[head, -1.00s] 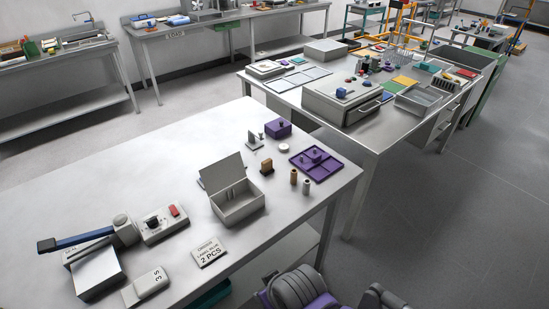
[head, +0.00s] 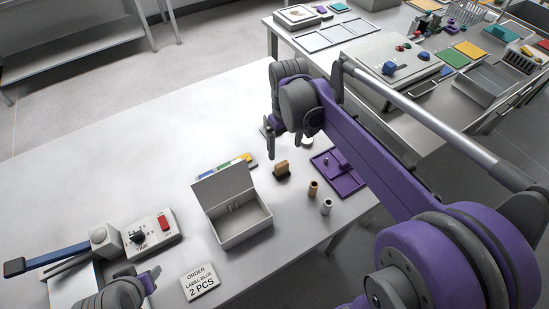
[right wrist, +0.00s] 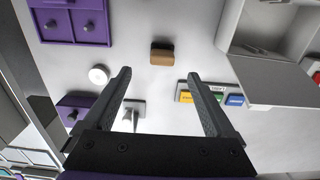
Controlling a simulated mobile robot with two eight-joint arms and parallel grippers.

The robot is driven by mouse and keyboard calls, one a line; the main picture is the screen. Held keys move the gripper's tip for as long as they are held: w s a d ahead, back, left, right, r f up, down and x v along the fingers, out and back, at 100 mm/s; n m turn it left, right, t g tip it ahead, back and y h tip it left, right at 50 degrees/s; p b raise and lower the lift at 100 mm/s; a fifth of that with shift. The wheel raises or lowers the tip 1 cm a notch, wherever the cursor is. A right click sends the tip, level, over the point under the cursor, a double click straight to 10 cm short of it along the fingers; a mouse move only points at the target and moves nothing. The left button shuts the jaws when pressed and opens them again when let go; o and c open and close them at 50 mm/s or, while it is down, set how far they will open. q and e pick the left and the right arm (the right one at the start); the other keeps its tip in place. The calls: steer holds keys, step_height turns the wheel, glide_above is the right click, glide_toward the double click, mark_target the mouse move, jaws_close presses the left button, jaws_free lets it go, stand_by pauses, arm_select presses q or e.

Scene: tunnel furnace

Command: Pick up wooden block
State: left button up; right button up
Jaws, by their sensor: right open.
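The wooden block (head: 281,168) is small and brown with a dark part at its base. It stands on the grey table between the open grey box and the purple tray. In the right wrist view the wooden block (right wrist: 162,57) lies ahead of the fingertips, roughly in line with the gap between them. My right gripper (head: 269,143) hangs above the table, behind and slightly left of the block. In the right wrist view the right gripper (right wrist: 158,78) is open with nothing between its fingers.
The open grey box (head: 243,226) stands left of the block. The purple tray (head: 346,181) is to its right, with a brown cylinder (head: 313,188) and a pale cylinder (head: 326,206) in front. Coloured labels (right wrist: 210,97) lie near the box. The table's left middle is clear.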

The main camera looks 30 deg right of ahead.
mark_target(282, 164)
step_height(282, 164, down, 5)
steer(key=shift+s+f, duration=0.1)
steer(key=shift+w+a+f, duration=0.15)
steer(key=shift+f, duration=1.2)
steer(key=shift+w+a+f, duration=0.15)
steer(key=shift+f, duration=1.15)
jaws_close()
step_height(282, 164, up, 10)
steer(key=shift+r, duration=0.1)
